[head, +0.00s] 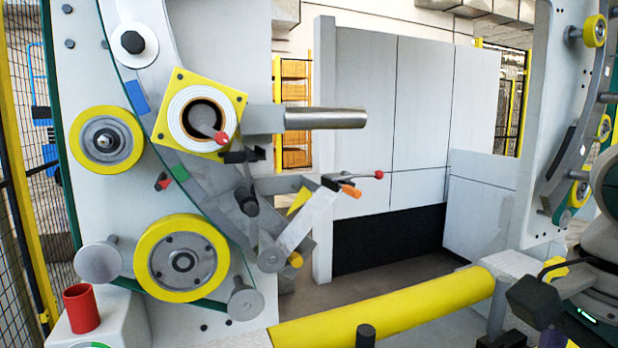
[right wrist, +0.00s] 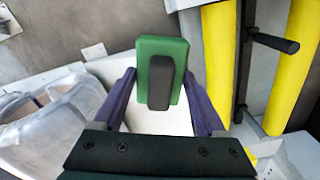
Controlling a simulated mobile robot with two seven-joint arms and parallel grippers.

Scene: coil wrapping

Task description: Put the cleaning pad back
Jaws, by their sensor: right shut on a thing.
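The cleaning pad (right wrist: 160,48) is a green block with a dark grey handle, seen in the right wrist view. My right gripper (right wrist: 160,82) is shut on it, with a purple finger on each side of the handle end. The pad is over a white surface (right wrist: 160,121); I cannot tell whether it touches it. In the head view only part of my right gripper (head: 552,336) shows at the lower right edge, and the pad cannot be made out there. My left gripper is in neither view.
Clear plastic wrap or bag (right wrist: 45,125) lies left of the gripper in the wrist view. Yellow rollers (right wrist: 219,60) stand to the right. In the head view, a yellow roller (head: 390,305) crosses the front, and a red cup (head: 81,308) stands lower left.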

